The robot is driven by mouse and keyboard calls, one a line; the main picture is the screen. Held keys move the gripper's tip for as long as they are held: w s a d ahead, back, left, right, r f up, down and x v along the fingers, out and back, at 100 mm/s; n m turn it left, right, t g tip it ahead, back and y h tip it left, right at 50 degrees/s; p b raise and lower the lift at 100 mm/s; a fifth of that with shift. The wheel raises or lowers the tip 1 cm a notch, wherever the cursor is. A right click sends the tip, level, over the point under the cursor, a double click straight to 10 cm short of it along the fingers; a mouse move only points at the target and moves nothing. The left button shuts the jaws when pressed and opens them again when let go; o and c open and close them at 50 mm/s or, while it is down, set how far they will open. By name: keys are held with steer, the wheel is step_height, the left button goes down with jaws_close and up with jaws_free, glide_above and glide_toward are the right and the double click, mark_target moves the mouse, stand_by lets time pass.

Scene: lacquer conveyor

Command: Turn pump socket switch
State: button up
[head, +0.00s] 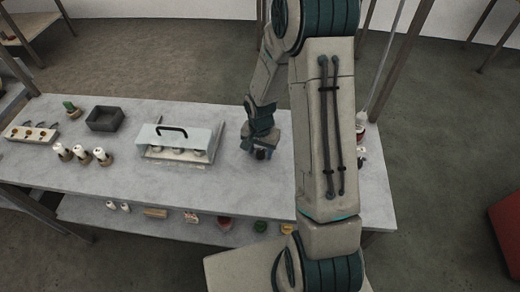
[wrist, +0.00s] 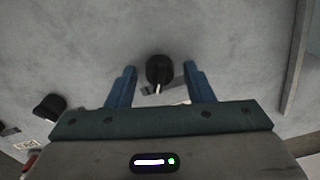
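In the wrist view a black round knob (wrist: 158,69) with a pale pointer mark sits between the tips of my gripper (wrist: 159,75). It looks like the switch, though no label reads. The two blue fingers are apart, with a gap on both sides of the knob. A grey metal piece shows just behind the knob, partly hidden by the gripper body. In the head view my gripper (head: 261,150) points down at the grey table (head: 235,182), right of the clear-lidded box. A small dark part shows under it; the knob cannot be made out there.
A second black knob (wrist: 48,107) lies left in the wrist view. A white-and-red bottle (head: 360,130) is partly behind my arm.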

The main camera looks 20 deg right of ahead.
steer(key=c, duration=0.8)
steer(key=shift+n, duration=0.4)
steer(key=n+b, duration=0.2)
steer(key=n, duration=0.2)
steer(key=shift+n, duration=0.3)
steer(key=n, duration=0.6)
steer(key=shift+b, duration=0.35)
steer(key=shift+w+n, duration=0.1)
steer(key=shift+n, duration=0.3)
steer(key=o, duration=1)
